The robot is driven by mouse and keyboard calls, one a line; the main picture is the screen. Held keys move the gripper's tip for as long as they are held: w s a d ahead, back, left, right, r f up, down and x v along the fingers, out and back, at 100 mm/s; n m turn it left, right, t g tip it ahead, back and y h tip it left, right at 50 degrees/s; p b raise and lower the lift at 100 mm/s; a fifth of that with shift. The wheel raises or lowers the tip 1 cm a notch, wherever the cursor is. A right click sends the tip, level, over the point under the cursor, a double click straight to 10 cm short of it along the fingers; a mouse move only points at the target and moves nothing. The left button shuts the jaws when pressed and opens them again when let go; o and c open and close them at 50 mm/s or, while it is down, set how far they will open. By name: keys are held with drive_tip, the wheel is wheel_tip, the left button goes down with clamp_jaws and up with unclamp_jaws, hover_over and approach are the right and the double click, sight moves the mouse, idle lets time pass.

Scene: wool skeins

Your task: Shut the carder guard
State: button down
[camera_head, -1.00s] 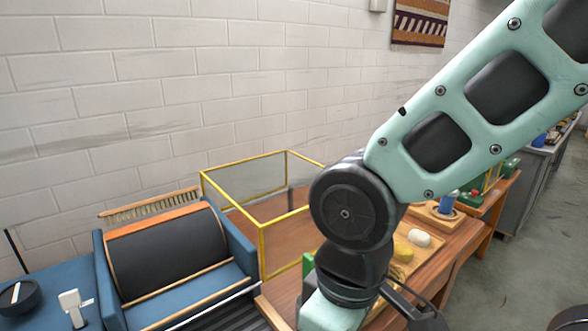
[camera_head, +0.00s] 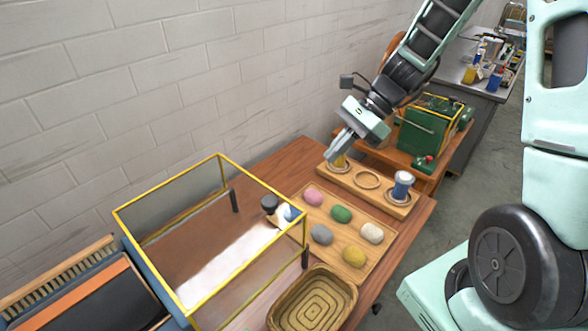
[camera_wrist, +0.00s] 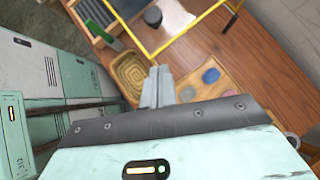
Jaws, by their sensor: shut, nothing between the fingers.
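White fleece (camera_head: 225,268) shows through the guard. My gripper (camera_head: 335,154) is shut and empty, above the left end of a wooden holder, right of and apart from the guard. Its closed fingers also show in the wrist view (camera_wrist: 158,78).
A woven basket (camera_head: 345,288) sits at the table's front edge. A wooden tray (camera_head: 316,228) of coloured wool balls lies right of the guard. The wooden holder (camera_head: 385,191) carries a blue spool (camera_head: 402,184). A green machine (camera_head: 428,128) stands farther right. The wall is behind.

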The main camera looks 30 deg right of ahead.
drive_tip(key=p, duration=0.1)
approach(290, 206)
drive_tip(key=a+f, duration=0.1)
drive_tip(key=a, duration=0.3)
drive_tip(key=a+p, duration=0.1)
drive_tip(key=a, duration=0.1)
drive_tip(key=shift+w+f+p, duration=0.15)
drive_tip(key=shift+f+p, duration=0.15)
drive_tip(key=shift+a+f, duration=0.1)
drive_tip(key=shift+a, duration=0.25)
drive_tip(key=shift+w, duration=0.1)
